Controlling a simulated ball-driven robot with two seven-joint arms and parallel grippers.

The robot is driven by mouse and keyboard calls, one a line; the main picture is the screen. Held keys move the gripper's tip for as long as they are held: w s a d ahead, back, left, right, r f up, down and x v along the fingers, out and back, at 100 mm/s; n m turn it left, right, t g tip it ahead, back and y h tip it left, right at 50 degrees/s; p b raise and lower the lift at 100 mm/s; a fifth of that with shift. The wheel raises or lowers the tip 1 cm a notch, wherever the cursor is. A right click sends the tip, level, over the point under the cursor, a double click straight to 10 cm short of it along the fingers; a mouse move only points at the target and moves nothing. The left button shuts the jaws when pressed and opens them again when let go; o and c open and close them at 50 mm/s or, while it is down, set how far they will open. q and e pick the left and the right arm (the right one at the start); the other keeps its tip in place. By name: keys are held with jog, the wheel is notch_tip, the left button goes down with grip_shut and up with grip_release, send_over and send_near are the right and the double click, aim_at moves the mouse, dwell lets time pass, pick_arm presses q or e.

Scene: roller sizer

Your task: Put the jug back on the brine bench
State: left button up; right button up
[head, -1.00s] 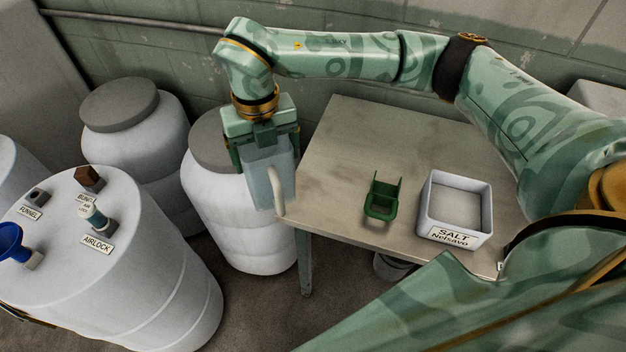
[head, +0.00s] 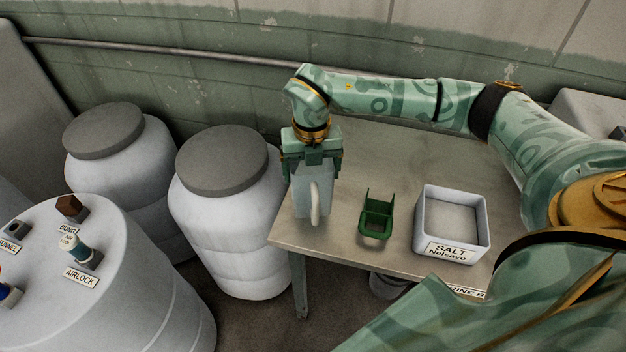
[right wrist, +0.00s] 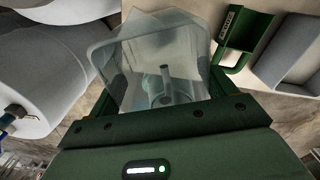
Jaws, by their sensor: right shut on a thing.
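The clear, pale jug (head: 300,203) with a whitish handle hangs upright in my right gripper (head: 311,164), which is shut on it near its top. In the head view the jug is over the left end of the brine bench (head: 400,150); I cannot tell whether its base touches the top. In the right wrist view the see-through jug (right wrist: 150,75) fills the middle, in front of the gripper's dark green jaws. The bench's front label (head: 467,292) is partly cut off by my arm. My left gripper is not in view.
Grey-lidded barrels (head: 222,160) stand close to the bench's left. A drum (head: 130,300) bears a labelled airlock and bung. Bare top lies behind the jug.

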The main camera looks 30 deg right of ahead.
jog(key=f, duration=0.3)
jog(key=shift+d+f+b, duration=0.25)
jog(key=shift+f+b, duration=0.1)
jog(key=shift+b, duration=0.05)
jog(key=shift+r, duration=0.1)
jog(key=o, duration=1.9)
notch_tip(320, 180, up, 12)
jog(key=shift+p, duration=1.15)
